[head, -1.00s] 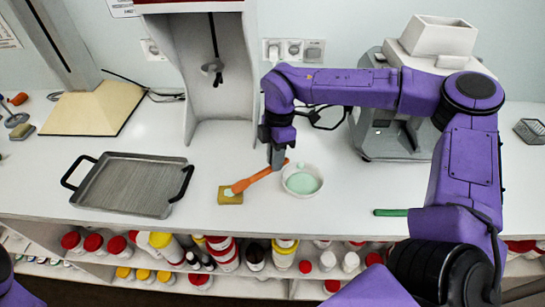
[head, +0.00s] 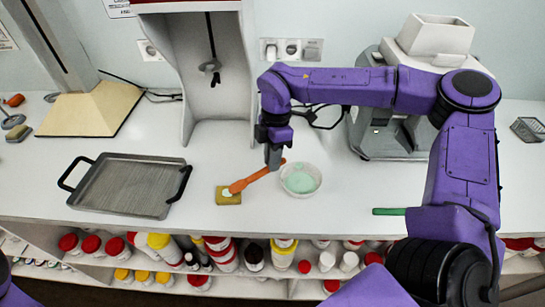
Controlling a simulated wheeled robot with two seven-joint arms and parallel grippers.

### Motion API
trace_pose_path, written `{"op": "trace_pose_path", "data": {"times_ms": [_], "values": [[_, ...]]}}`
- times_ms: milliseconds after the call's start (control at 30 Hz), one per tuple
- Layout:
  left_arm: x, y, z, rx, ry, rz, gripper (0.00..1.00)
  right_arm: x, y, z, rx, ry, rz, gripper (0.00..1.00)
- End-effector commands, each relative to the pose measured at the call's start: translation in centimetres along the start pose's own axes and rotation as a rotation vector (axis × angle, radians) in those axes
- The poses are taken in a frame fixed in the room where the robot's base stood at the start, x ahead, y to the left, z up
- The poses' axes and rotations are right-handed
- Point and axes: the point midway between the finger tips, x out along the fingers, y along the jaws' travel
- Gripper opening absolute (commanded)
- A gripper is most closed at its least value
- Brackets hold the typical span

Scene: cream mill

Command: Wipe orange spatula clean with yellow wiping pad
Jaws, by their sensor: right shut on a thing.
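The orange spatula (head: 250,181) is held by its handle in my right gripper (head: 274,163), which is shut on it. The spatula tilts down to the left, and its head is over or against the yellow wiping pad (head: 228,199). A pale green smear shows at the spatula's head. The pad lies flat on the white counter near its front edge. My left gripper is not in view; only a bit of purple shows at the lower left corner.
A white bowl with pale green cream (head: 300,180) stands just right of the spatula. A grey tray with black handles (head: 130,184) lies to the left. A green stick (head: 389,211) lies at the front right. A grey machine (head: 388,137) stands behind. Shelves of jars sit below.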

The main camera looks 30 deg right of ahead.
Motion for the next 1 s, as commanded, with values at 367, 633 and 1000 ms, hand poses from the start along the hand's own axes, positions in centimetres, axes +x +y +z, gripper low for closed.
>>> {"op": "trace_pose_path", "data": {"times_ms": [367, 633, 1000], "values": [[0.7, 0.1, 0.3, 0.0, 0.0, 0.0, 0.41, 0.3, 0.0, -1.3, -0.001, 0.0, 0.001, 0.0], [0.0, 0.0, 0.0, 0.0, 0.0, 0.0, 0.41, -0.6, -0.2, -1.4, 0.0, 0.0, 0.001, 0.0], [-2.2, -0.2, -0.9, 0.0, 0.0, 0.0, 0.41, -3.7, -0.7, -1.9, -0.001, 0.0, 0.002, 0.0]]}}
